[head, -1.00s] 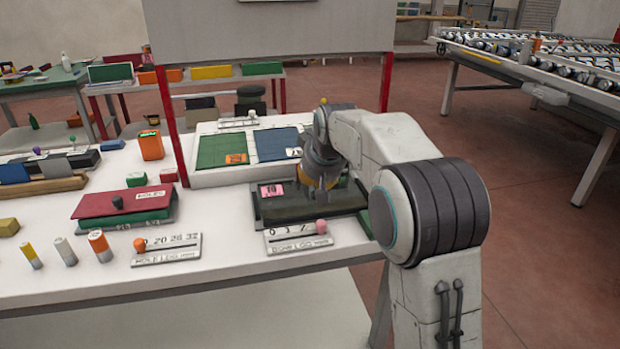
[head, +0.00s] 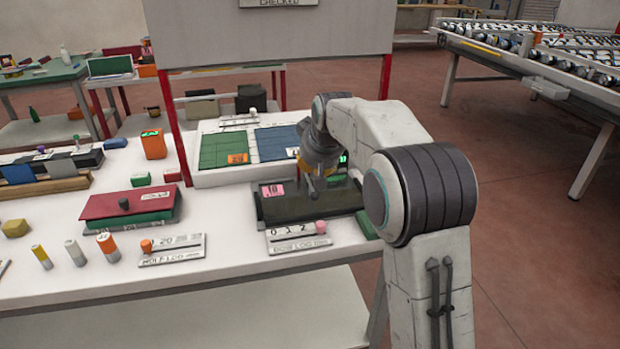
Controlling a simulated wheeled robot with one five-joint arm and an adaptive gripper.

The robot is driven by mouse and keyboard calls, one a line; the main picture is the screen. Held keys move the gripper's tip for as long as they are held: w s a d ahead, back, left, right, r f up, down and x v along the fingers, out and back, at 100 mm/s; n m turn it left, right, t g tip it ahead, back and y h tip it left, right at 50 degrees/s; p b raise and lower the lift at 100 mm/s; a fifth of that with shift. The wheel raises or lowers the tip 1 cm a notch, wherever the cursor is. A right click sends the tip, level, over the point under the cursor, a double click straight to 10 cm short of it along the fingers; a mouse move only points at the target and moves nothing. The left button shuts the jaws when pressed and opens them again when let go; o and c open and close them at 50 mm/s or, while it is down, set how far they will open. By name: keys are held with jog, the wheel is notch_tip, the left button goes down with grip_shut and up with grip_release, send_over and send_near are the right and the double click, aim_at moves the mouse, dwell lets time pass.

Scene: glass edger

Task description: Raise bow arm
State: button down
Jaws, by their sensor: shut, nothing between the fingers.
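My gripper (head: 318,182) is shut and empty, pointing down over a dark, flat device (head: 280,208) at the right end of the white table. The device carries a pink label (head: 272,190) at its left and a small lit green display (head: 343,158) behind my gripper. My gripper and wrist hide part of the device, and I cannot make out the bow arm clearly there. In front of it lies a white scale plate (head: 290,240) with a pink knob (head: 320,227) at its right end.
A red-topped box (head: 105,205) and a similar scale plate with an orange knob (head: 146,246) are to the left. Green and blue pads (head: 222,150) lie behind. A red-posted frame with a grey panel (head: 270,35) stands over the table's back.

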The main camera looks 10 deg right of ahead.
jog(key=shift+w+r+p, duration=0.3)
jog(key=shift+r+p, duration=0.2)
jog(key=shift+p, duration=0.1)
jog(key=shift+w+r+p, duration=0.25)
jog(key=shift+r+p, duration=0.2)
jog(key=shift+p, duration=0.1)
jog(key=shift+r, duration=0.1)
jog(key=w+r+p, duration=0.2)
jog(key=p, duration=0.2)
jog(key=shift+w, duration=0.1)
jog(key=shift+w+r+p, duration=0.45)
jog(key=shift+w+p, duration=0.15)
jog(key=shift+p, duration=0.6)
jog(key=shift+w+r+p, duration=0.4)
jog(key=shift+w+p, duration=0.2)
jog(key=shift+p, duration=0.55)
jog(key=shift+w, duration=0.1)
jog(key=w+p, duration=0.1)
jog(key=p, duration=0.1)
jog(key=w+r+p, duration=0.1)
jog(key=p, duration=0.1)
jog(key=shift+w, duration=0.15)
